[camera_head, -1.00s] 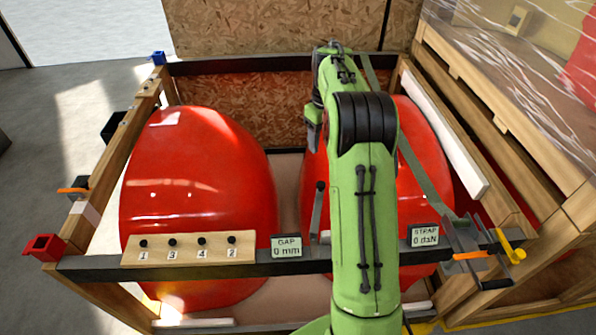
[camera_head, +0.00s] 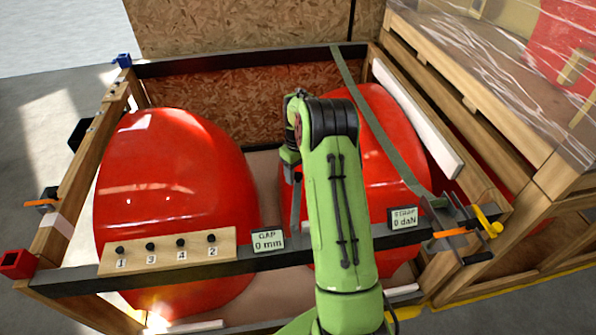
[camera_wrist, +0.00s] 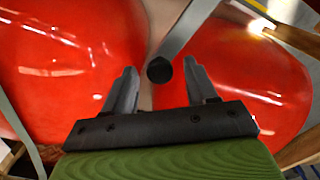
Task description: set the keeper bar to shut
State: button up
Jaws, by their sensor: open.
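A grey bar (camera_head: 297,203) stands in the gap between the two red nosecones, behind the front rail; I take it for the keeper bar. In the wrist view the bar (camera_wrist: 187,28) runs to the upper right from a round black knob (camera_wrist: 160,69). My gripper (camera_wrist: 160,80) is open, with one finger on each side of the knob in that picture. I cannot tell whether the knob is fully between the fingers or just beyond them. In the head view my arm hides part of the bar and its knob, and most of the gripper.
The left nosecone (camera_head: 170,190) and right nosecone (camera_head: 385,150) flank the gap closely. A strap (camera_head: 375,115) crosses the right one to a ratchet with an orange handle (camera_head: 450,233). The front rail carries a numbered peg board (camera_head: 165,252), a GAP display (camera_head: 268,239) and a STRAP display (camera_head: 404,217).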

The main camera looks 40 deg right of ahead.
grip_shut()
jog(key=shift+d, duration=0.1)
dwell(0.3)
jog(key=s+d+m+b, duration=0.1)
jog(key=s+m+b, duration=0.1)
jog(key=s+m, duration=0.5)
jog(key=s+d+m+b, duration=0.2)
jog(key=s+m+b, duration=0.1)
jog(key=s+m, duration=0.5)
jog(key=shift+s+d+b, duration=0.3)
jog(key=shift+s+b, duration=0.05)
jog(key=shift+s, duration=0.85)
grip_release()
jog(key=shift+r, duration=0.1)
